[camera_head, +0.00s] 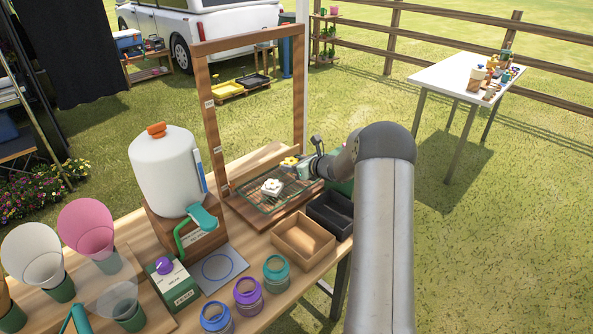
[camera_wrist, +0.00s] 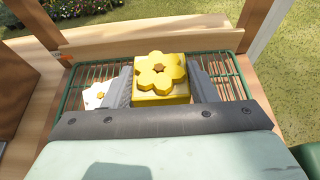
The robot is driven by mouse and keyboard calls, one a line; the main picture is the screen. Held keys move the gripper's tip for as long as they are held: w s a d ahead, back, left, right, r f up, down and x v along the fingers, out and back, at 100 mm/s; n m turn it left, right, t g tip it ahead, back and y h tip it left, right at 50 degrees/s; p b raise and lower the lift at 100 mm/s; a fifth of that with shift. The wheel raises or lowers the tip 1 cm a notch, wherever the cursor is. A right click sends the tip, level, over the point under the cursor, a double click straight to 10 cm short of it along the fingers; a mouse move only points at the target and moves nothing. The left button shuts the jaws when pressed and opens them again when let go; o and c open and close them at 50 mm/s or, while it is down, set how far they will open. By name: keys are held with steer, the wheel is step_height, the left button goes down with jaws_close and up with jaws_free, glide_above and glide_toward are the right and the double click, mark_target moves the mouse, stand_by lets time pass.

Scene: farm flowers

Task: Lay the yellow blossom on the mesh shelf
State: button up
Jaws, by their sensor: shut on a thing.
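The yellow blossom (camera_wrist: 160,73) is a flower shape on a yellow block. In the wrist view it sits between the two fingers of my gripper (camera_wrist: 158,88), which is shut on it. The green-rimmed mesh shelf (camera_wrist: 75,100) lies beneath, and I cannot tell whether the blossom touches it. In the head view the blossom (camera_head: 289,162) is small, over the far right part of the mesh shelf (camera_head: 262,205), with my gripper (camera_head: 296,165) at it. A white blossom (camera_head: 271,187) lies on the mesh; it also shows left of my gripper in the wrist view (camera_wrist: 97,95).
A wooden frame (camera_head: 203,110) stands up around the shelf. A white dispenser (camera_head: 165,170) stands to its left. An empty wooden box (camera_head: 303,240) and a dark box (camera_head: 331,213) sit in front. Several jars, including a purple one (camera_head: 248,294), line the table's front.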

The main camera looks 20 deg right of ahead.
steer(key=shift+w+d+f, duration=0.25)
steer(key=shift+d+f, duration=0.05)
steer(key=shift+f, duration=0.15)
steer(key=shift+w+d+f, duration=0.2)
steer(key=shift+d+f, duration=0.05)
steer(key=shift+f, duration=0.15)
steer(key=shift+f+p, duration=0.3)
steer(key=shift+f, duration=1.25)
steer(key=shift+f, duration=0.2)
steer(key=o, duration=1)
steer(key=shift+c, duration=0.2)
